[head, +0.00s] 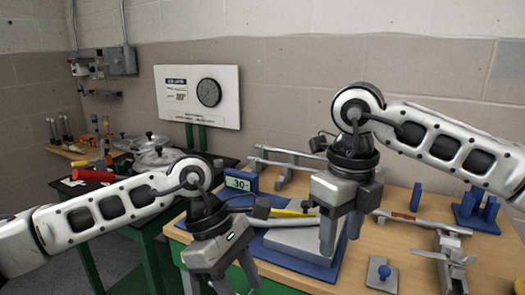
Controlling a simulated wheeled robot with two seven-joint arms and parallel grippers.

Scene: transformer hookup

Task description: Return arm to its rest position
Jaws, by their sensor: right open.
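My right arm (440,140) comes in from the right, bent at the elbow. My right gripper (342,230) points down over the wooden bench, fingers apart and empty, in front of the grey block on the blue base. My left arm (110,205) comes in from the left. My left gripper (222,284) hangs low at the bench's front left edge, its fingers apart with nothing seen between them. Its fingertips are near the bottom of the picture and partly cut off.
The wooden bench (340,278) holds a blue base (300,262) with a grey block, a display reading 30 (240,182), a blue-knobbed plate (382,275), a metal clamp (450,262) and a blue stand (478,212). A green-legged table (150,262) stands left. A gauge board (198,96) is behind.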

